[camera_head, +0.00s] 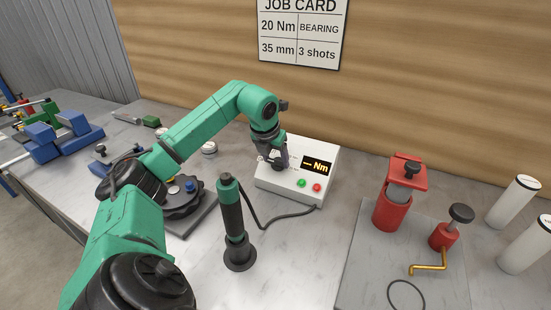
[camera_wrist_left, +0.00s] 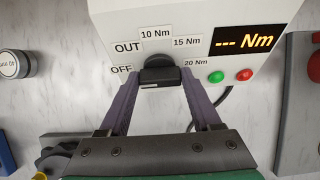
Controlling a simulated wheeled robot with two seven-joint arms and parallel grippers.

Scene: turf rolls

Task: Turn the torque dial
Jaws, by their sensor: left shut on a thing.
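The torque dial (camera_wrist_left: 160,72) is a dark knob on the front of a white control box (camera_head: 327,155). Labels around it read OFF, OUT, 10 Nm, 15 Nm and 20 Nm. The box's display (camera_wrist_left: 243,40) shows dashes and Nm. My left gripper (camera_wrist_left: 160,80) is shut on the dial, one finger on each side. In the head view my left gripper (camera_head: 275,162) covers most of the dial. Which label the dial points to is hard to tell. My right gripper is not in view.
A green-handled tool (camera_head: 231,205) stands in front of the box, its cable (camera_head: 285,217) running to the box. A red canister (camera_head: 391,208) and white cylinders (camera_head: 513,201) stand at the right. Blue clamps (camera_head: 65,135) lie at the left. A job card (camera_head: 303,35) hangs behind, reading 20 Nm.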

